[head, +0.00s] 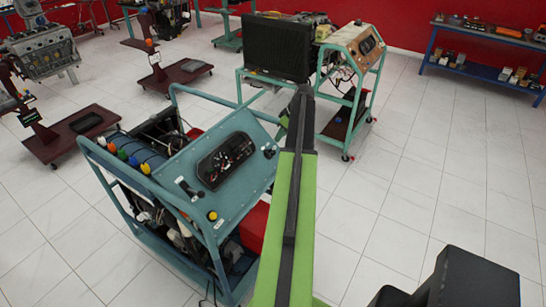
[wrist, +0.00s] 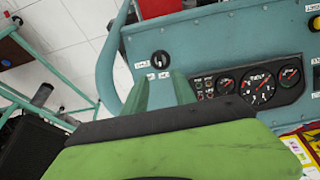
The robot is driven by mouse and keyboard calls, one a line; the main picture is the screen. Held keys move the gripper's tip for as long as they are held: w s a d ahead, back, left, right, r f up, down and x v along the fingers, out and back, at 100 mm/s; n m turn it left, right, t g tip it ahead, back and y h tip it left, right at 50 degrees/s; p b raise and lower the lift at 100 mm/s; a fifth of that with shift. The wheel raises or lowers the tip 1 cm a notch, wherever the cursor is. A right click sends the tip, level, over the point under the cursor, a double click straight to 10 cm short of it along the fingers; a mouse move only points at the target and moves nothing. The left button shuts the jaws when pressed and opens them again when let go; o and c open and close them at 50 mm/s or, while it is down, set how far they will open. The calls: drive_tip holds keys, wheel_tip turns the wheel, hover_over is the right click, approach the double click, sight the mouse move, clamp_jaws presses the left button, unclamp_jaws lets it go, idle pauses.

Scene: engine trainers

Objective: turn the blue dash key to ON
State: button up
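The blue dash (head: 185,178) is a blue-green panel on a wheeled frame; its face fills the upper right of the wrist view (wrist: 220,50). The key (wrist: 160,58) is a small round black switch with a pale mark, left of the gauges, with small labels I cannot read. A dark knob, likely the same key (head: 268,153), shows at the panel's right end in the head view. My gripper (wrist: 160,90) has two green fingers apart, with panel showing between them. The tips appear just below the key in the picture; I see no contact. My arm hides part of the gripper in the head view.
A gauge cluster (wrist: 250,85) lies right of the key. A blue-green tube rail (wrist: 112,60) curves along the panel's left end in the wrist view. Another engine trainer (head: 350,60) stands behind my arm. Open tiled floor lies to the right.

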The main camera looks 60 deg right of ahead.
sight(273, 150)
drive_tip(key=b+x, duration=0.9)
drive_tip(key=x, duration=0.3)
drive_tip(key=shift+s, duration=0.15)
drive_tip(key=shift+r, duration=0.1)
clamp_jaws()
